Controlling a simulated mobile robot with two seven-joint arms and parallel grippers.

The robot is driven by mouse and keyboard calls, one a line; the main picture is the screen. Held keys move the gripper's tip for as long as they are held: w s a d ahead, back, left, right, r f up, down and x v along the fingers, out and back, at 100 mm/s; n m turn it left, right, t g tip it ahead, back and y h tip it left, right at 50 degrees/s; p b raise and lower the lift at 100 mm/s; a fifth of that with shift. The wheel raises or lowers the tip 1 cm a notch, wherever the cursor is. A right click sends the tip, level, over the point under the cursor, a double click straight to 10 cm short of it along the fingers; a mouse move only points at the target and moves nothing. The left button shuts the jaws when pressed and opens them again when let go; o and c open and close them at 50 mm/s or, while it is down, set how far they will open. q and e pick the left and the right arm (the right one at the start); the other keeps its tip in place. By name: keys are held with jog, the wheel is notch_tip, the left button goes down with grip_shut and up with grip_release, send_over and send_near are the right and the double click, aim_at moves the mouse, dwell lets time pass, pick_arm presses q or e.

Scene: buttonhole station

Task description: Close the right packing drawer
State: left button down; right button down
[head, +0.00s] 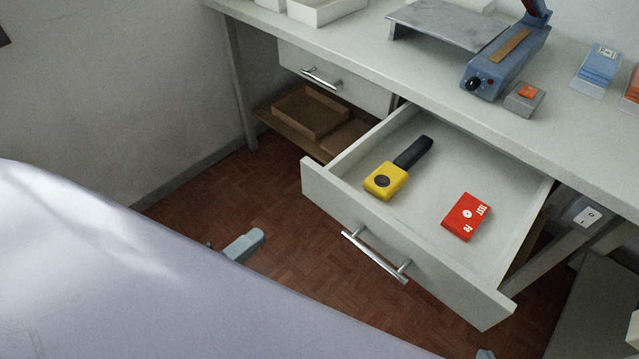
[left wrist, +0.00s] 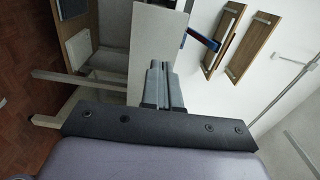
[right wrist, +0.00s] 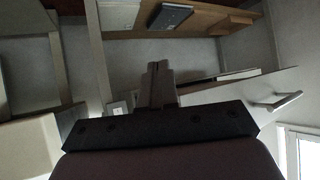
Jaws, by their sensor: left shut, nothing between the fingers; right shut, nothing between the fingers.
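The right packing drawer (head: 440,262) stands pulled out from under the worktop in the head view. Its pale front has a metal bar handle (head: 375,256). A yellow-and-black tool (head: 386,181) and a red box (head: 466,216) lie inside. My left gripper (head: 243,245) is shut and empty, over the floor left of the drawer front and apart from it. My right gripper (head: 485,354) barely shows at the bottom edge, below the drawer's near corner; its shut fingers (right wrist: 158,75) show in the right wrist view. A bar handle on a pale panel (right wrist: 275,103) shows there too.
The worktop (head: 440,95) carries a blue sealer (head: 507,60) and small boxes. A dark grey block (head: 595,310) stands at lower right. Floor in front of the drawer is clear.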

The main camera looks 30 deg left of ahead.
aim_at(317, 188)
pick_arm(q)
jog(key=x, duration=1.2)
jog(key=shift+w+d, duration=0.15)
jog(key=shift+w, duration=0.25)
jog(key=shift+w+d+b, duration=0.2)
jog(key=shift+w+b, duration=0.1)
jog(key=shift+w, duration=0.25)
pick_arm(e)
jog(key=shift+s+a+f, duration=0.1)
jog(key=shift+f, duration=0.25)
